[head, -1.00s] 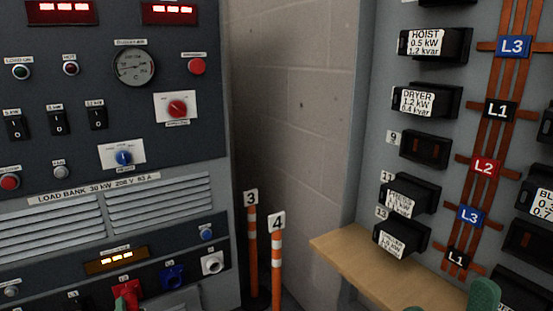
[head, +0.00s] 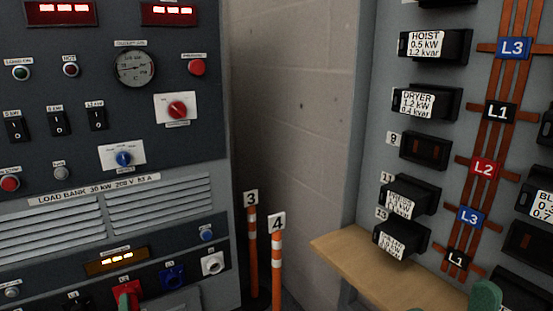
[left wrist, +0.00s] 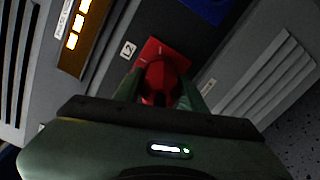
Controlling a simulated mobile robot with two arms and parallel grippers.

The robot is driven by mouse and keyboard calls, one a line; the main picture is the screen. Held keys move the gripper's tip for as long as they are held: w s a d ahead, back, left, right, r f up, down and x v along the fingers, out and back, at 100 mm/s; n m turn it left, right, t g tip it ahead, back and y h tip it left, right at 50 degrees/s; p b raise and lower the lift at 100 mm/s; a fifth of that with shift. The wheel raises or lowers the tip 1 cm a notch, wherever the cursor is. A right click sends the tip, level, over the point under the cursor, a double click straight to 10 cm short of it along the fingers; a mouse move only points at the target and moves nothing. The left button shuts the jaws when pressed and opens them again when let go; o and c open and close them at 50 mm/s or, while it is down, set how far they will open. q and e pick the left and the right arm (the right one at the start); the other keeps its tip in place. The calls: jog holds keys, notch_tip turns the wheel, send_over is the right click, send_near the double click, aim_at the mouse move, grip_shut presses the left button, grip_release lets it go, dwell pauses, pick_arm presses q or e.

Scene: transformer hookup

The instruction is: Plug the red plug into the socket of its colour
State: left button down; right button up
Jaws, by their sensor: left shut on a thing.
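The red plug (left wrist: 160,82) is between the green fingers of my left gripper (left wrist: 163,95) in the left wrist view, and the gripper is shut on it. The plug's front is up against or very close to the red socket (left wrist: 153,47) on the load bank; I cannot tell how deep it sits. In the head view the red plug and socket (head: 127,291) show at the bottom left, cut by the frame edge. Green fingertips of my right gripper (head: 450,302) show at the bottom right, apart, with nothing seen between them.
A blue socket (head: 173,277) and a white socket (head: 212,263) lie to the right on the load bank's lower panel. Orange-and-white posts (head: 277,262) stand by the wall. A wooden shelf (head: 375,270) juts out below the breaker panel at the right.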

pick_arm(q)
jog(key=shift+r+m, duration=0.25)
jog(key=shift+m, duration=0.55)
jog(key=m+p, duration=0.2)
jog(key=m, duration=0.1)
jog(key=shift+f+m, duration=0.15)
jog(key=shift+m, duration=0.45)
